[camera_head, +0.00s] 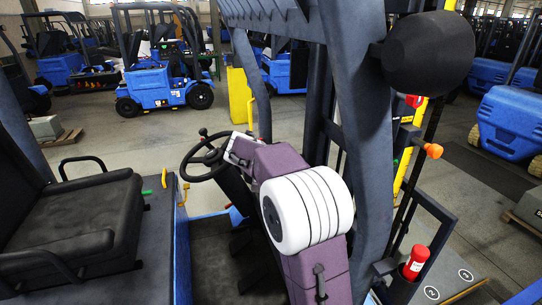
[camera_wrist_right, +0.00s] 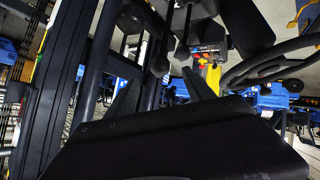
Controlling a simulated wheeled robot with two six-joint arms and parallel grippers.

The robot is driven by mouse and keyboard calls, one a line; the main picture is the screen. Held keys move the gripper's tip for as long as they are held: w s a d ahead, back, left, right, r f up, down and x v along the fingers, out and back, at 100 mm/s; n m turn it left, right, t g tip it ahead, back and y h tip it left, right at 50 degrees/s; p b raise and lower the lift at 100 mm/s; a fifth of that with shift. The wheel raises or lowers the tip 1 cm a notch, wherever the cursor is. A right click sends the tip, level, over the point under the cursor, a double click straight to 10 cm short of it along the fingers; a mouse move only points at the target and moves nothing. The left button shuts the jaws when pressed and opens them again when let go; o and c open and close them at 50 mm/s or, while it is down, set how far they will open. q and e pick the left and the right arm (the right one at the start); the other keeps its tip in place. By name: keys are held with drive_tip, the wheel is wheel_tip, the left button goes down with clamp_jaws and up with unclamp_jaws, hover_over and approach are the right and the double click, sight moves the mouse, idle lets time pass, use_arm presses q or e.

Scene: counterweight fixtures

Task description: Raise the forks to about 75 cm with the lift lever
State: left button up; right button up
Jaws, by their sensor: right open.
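In the head view, the blue forklift's cab has a black seat (camera_head: 75,220) and a steering wheel (camera_head: 205,155). A red knob (camera_head: 414,101) and an orange knob (camera_head: 433,151) show right of a dark upright post (camera_head: 362,150). I cannot tell which is the lift lever, and I cannot make out the forks. My right gripper (camera_wrist_right: 161,76) is open and empty in the right wrist view. Beyond its fingers are yellow and red parts (camera_wrist_right: 207,68). My left gripper is out of view.
A dark overhead guard (camera_head: 262,14) and posts frame the cab closely. A red extinguisher (camera_head: 416,262) stands at lower right. A yellow post (camera_head: 239,96) and another blue forklift (camera_head: 155,86) stand behind. The grey floor (camera_head: 100,140) between is open.

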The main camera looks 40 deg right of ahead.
drive_tip(key=b+x, duration=0.1)
drive_tip(key=x, duration=0.5)
drive_tip(key=shift+w+d+f, duration=0.1)
drive_tip(key=shift+d+f, duration=0.15)
drive_tip(key=shift+w+d+f+b, duration=0.15)
drive_tip(key=shift+w+d+b, duration=0.05)
drive_tip(key=shift+b, duration=0.15)
drive_tip(key=shift+a, duration=0.15)
drive_tip(key=shift+d, duration=0.2)
drive_tip(key=c, duration=1.1)
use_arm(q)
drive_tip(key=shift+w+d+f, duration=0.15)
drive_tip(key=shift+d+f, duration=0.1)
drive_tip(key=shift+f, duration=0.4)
use_arm(e)
drive_tip(key=shift+o, duration=0.2)
drive_tip(key=shift+a, duration=0.1)
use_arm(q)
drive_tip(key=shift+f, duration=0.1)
